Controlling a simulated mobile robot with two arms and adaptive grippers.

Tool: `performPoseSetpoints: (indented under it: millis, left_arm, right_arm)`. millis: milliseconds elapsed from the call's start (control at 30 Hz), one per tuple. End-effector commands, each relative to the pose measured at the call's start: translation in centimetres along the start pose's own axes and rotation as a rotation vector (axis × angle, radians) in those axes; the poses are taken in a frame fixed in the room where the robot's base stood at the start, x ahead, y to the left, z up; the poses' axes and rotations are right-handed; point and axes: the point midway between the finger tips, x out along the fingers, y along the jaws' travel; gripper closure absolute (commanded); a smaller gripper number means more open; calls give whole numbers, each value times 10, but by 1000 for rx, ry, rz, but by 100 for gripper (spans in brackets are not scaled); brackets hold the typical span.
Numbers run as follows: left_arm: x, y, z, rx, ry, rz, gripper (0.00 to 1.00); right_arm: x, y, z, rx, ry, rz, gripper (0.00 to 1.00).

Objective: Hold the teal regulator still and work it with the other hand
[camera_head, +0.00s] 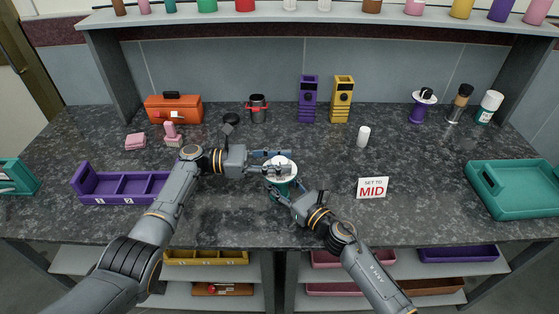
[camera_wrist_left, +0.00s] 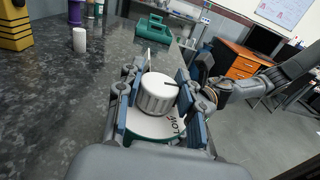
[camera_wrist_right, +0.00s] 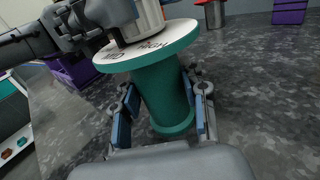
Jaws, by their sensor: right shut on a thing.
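The teal regulator (camera_head: 284,188) stands upright on the dark counter, with a white dial and a white ribbed knob (camera_wrist_left: 157,97) on top. My right gripper (camera_head: 290,196) is shut on its teal body (camera_wrist_right: 163,90), low under the dial. My left gripper (camera_head: 275,166) is at the knob, its blue finger pads on either side, and looks open. The dial shows LOW in the left wrist view and HIGH in the right wrist view. The knob has a dark line on top; I cannot tell which label it points to. A sign (camera_head: 372,187) reads SET TO MID.
A purple divided tray (camera_head: 118,199) lies left of the regulator and a teal tray (camera_head: 512,210) far right. A white cylinder (camera_head: 363,136) stands behind the sign. An orange toolbox (camera_head: 174,108), purple holder (camera_head: 308,98) and yellow holder (camera_head: 341,99) stand at the back.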

Motion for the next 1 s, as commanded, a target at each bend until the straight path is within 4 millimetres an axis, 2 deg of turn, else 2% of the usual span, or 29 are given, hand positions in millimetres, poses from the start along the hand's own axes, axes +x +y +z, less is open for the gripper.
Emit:
performPoseSetpoints:
  millis: [467,767,1000]
  left_arm:
    - [1,-1,-2,2,2,68,95]
    - [1,-2,-2,1,1,266,95]
    - [1,-2,-2,0,1,485,95]
  right_arm:
    - [0,0,0,-1,1,1,98]
    - [0,1,0,-1,0,2,98]
    - [0,1,0,-1,0,3,98]
